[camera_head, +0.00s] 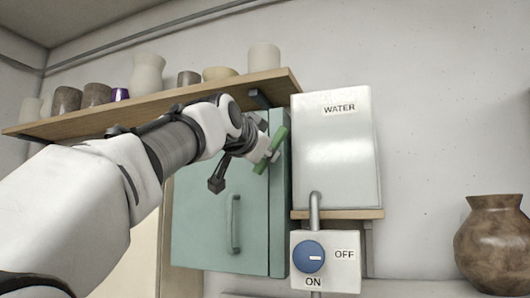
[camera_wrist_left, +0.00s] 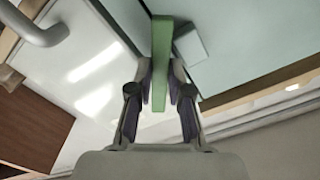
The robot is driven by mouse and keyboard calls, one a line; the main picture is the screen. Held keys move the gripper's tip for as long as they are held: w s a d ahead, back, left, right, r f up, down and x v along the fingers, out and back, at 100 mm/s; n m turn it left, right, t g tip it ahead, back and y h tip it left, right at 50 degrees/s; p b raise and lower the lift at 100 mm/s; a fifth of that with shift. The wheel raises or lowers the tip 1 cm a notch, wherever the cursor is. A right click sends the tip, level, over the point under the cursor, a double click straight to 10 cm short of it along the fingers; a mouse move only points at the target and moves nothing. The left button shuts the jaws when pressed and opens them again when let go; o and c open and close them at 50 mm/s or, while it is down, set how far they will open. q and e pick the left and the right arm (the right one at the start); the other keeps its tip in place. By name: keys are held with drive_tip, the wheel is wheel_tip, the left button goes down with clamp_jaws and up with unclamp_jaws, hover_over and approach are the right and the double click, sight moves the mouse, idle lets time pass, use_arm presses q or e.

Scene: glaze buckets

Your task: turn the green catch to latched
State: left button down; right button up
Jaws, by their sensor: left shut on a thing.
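The green catch (camera_head: 272,151) is a flat bar at the upper right of the teal cabinet (camera_head: 219,212). In the head view it is tilted, its upper end leaning right. The catch also shows in the wrist view (camera_wrist_left: 161,45) as a bar running up from between the fingers. My left gripper (camera_head: 263,147) is shut on the catch, with one finger on each side of it in the wrist view (camera_wrist_left: 160,82). The arm and gripper hide part of the cabinet's top. My right gripper is not in view.
A shelf (camera_head: 160,99) with several pots runs above the cabinet. A white WATER box (camera_head: 337,150) is to its right. Below that is a blue knob (camera_head: 308,257), its white mark towards OFF. A brown vase (camera_head: 493,245) stands at far right.

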use_arm(q)
drive_tip(key=m, duration=0.7)
drive_tip(key=r+m, duration=0.1)
drive_tip(key=m, duration=0.3)
drive_tip(key=shift+s+a, duration=0.1)
drive_tip(key=shift+a, duration=0.05)
idle(0.5)
drive_tip(key=c, duration=1.1)
unclamp_jaws()
drive_tip(key=shift+w+f, duration=0.2)
drive_tip(key=shift+w, duration=0.05)
